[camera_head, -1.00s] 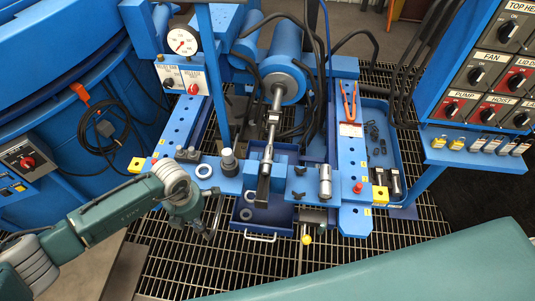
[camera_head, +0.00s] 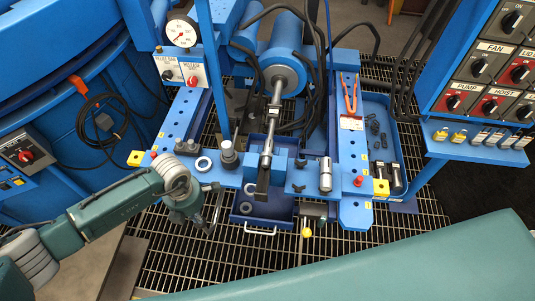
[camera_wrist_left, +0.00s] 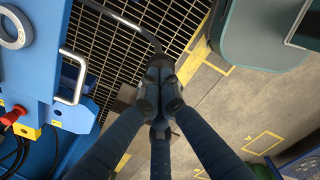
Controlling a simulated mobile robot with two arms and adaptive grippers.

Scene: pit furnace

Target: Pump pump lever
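The pump lever appears to be the dark curved rod (camera_wrist_left: 118,20) that runs from the top left of the left wrist view to my left gripper (camera_wrist_left: 160,85). The gripper's dark fingers are together, and the rod's end meets them at the tips; they look closed on it. In the head view my left gripper (camera_head: 205,222) is low in front of the blue bench's left side, left of the drawer. Its fingers are small and partly hidden there. My right gripper is not in view.
The blue bench (camera_head: 232,178) carries washers and fittings. Its drawer handle (camera_head: 260,232) is right of my gripper. A yellow knob (camera_head: 306,232) sits below the bench. A switch panel (camera_head: 484,72) stands at right. Metal grating (camera_head: 190,262) covers the floor in front.

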